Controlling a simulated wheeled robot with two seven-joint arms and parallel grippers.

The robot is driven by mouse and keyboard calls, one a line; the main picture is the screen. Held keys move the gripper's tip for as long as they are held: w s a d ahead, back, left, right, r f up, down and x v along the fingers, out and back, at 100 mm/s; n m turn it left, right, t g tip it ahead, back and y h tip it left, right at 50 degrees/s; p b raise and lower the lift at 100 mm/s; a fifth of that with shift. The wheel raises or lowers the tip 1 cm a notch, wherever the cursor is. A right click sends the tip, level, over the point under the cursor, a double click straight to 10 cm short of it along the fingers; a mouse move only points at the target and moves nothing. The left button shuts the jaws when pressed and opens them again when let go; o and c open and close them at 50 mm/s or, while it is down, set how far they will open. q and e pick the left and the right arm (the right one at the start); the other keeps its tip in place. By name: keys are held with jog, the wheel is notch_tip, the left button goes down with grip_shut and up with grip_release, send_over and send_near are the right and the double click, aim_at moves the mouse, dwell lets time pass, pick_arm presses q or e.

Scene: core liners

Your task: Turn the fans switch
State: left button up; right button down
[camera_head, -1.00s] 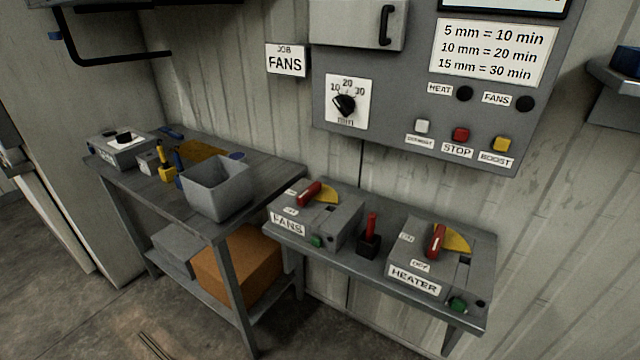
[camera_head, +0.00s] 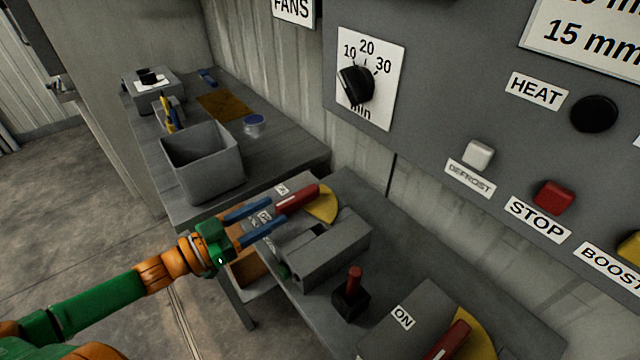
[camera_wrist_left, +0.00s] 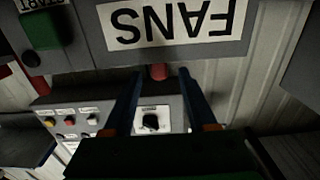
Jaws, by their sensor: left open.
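The fans switch is a red lever (camera_head: 297,198) with a yellow quadrant plate (camera_head: 323,206) on a grey box (camera_head: 335,248). My left gripper (camera_head: 277,209) reaches in from the left, its blue fingers open, tips close to the lever's near end. In the left wrist view the open fingers (camera_wrist_left: 158,78) flank the red lever end (camera_wrist_left: 159,71), which shows below the box's upside-down FANS label (camera_wrist_left: 180,24). I cannot tell whether either finger touches it. The gripper partly hides the box's front and the label beside the lever. My right gripper is not in view.
A red-handled black block (camera_head: 350,300) stands right of the fans box, with the heater box (camera_head: 410,322) beyond. A wall panel (camera_head: 440,150) with dial and buttons rises behind. A grey bin (camera_head: 205,165) sits on the left bench.

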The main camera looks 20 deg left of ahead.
aim_at(276, 209)
pick_arm(q)
jog(key=shift+w+d, duration=0.35)
jog(key=shift+w, duration=0.1)
jog(key=shift+w+d, duration=0.15)
jog(key=shift+w, duration=0.15)
jog(key=shift+w+d+b, duration=0.35)
jog(key=shift+w+b, duration=0.25)
jog(key=shift+b, duration=0.05)
jog(key=x, duration=0.3)
jog(key=shift+w, duration=0.15)
jog(key=shift+w+d, duration=0.35)
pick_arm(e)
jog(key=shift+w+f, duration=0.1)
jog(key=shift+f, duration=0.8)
pick_arm(q)
grip_shut()
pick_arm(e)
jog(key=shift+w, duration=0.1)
